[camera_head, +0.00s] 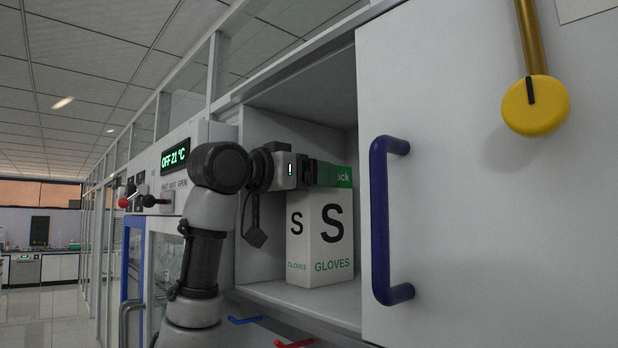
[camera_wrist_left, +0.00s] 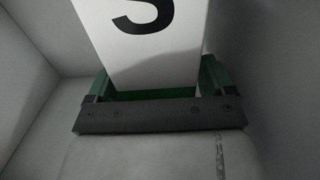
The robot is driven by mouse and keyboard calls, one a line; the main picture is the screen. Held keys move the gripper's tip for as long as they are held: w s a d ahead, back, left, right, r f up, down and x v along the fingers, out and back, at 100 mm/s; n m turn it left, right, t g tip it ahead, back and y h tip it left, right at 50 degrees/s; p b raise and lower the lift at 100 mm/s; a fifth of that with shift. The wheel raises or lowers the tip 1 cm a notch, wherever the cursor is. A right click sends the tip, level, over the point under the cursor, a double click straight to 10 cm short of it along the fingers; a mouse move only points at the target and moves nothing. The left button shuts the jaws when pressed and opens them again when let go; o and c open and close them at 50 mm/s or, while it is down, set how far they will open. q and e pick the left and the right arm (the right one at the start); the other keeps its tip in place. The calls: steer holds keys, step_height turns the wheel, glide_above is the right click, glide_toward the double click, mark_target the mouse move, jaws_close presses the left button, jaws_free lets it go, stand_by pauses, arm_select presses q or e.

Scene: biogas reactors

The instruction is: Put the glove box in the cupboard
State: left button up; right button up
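The glove box (camera_head: 320,244) is a white carton with black "S" letters and green "GLOVES" lettering. It is upright inside the open cupboard (camera_head: 301,83), with its bottom at or close to the cupboard floor. My left gripper (camera_head: 334,175) reaches in from the left at the box's top, and its green finger covers part of the upper face. In the left wrist view, the box (camera_wrist_left: 150,55) sits between both green fingers, which appear to press its sides. My right gripper is not in view.
A white cupboard door with a blue handle (camera_head: 379,220) stands right of the opening. A yellow knob (camera_head: 535,105) on a brass rod is at upper right. Blue (camera_head: 245,320) and red (camera_head: 294,343) handles lie below the cupboard. A control panel (camera_head: 175,157) is at left.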

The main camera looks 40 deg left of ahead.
arm_select(q)
steer(key=shift+o, duration=0.2)
steer(key=shift+s+a+r, duration=0.1)
steer(key=shift+s, duration=0.25)
steer(key=s+b, duration=0.5)
steer(key=s, duration=0.6)
steer(key=shift+s+a+b, duration=0.3)
steer(key=shift+s+a, duration=0.05)
steer(key=shift+a, duration=0.1)
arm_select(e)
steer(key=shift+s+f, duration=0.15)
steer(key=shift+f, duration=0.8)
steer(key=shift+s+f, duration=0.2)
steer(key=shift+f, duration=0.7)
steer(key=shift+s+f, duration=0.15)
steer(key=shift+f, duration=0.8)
